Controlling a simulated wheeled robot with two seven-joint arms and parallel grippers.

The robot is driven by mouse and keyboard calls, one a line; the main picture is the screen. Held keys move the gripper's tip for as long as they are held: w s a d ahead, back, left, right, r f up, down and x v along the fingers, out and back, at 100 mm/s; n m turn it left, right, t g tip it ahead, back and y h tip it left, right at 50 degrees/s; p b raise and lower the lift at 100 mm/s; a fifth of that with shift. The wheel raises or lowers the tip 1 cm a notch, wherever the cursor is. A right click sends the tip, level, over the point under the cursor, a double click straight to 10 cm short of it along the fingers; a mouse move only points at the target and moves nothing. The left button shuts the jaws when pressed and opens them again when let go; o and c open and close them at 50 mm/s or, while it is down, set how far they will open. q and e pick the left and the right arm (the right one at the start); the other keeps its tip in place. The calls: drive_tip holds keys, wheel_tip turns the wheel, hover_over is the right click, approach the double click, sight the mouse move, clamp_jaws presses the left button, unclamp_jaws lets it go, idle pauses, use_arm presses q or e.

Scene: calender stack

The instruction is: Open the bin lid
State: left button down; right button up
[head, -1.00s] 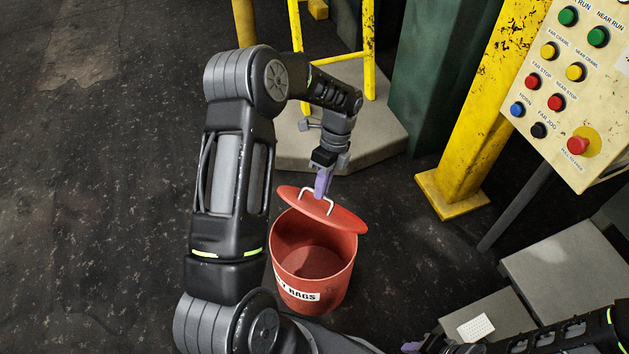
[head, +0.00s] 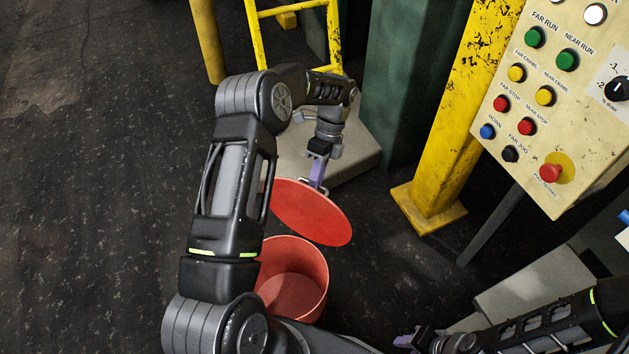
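The red bin (head: 318,290) stands open on the floor in the head view, its left part hidden behind my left arm. Its round red lid (head: 312,215) is up behind the bin, steeply tilted with a broad flat face towards me. My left gripper (head: 318,178), with purple fingers, is at the lid's upper edge and appears shut on its handle, which is mostly hidden. I cannot tell whether the lid's lower edge touches the bin's rim. My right gripper (head: 405,340) is low at the bottom edge, away from the bin; its fingers are too small to read.
A yellow post (head: 435,150) and a button panel (head: 545,110) stand at the right. A yellow frame (head: 258,35) and green column (head: 395,90) are behind the lid. Grey boxes (head: 530,285) lie lower right. The floor at the left is clear.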

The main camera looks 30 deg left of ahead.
use_arm(q)
drive_tip(key=shift+s+f, duration=0.15)
drive_tip(key=shift+f, duration=0.1)
drive_tip(key=c, duration=1.6)
unclamp_jaws()
drive_tip(key=shift+c, duration=0.2)
drive_tip(key=shift+o, duration=0.7)
drive_tip(key=shift+r, duration=0.1)
drive_tip(key=shift+r, duration=0.1)
drive_tip(key=p+v, duration=0.7)
drive_tip(key=p, duration=0.6)
drive_tip(key=shift+w+r, duration=0.25)
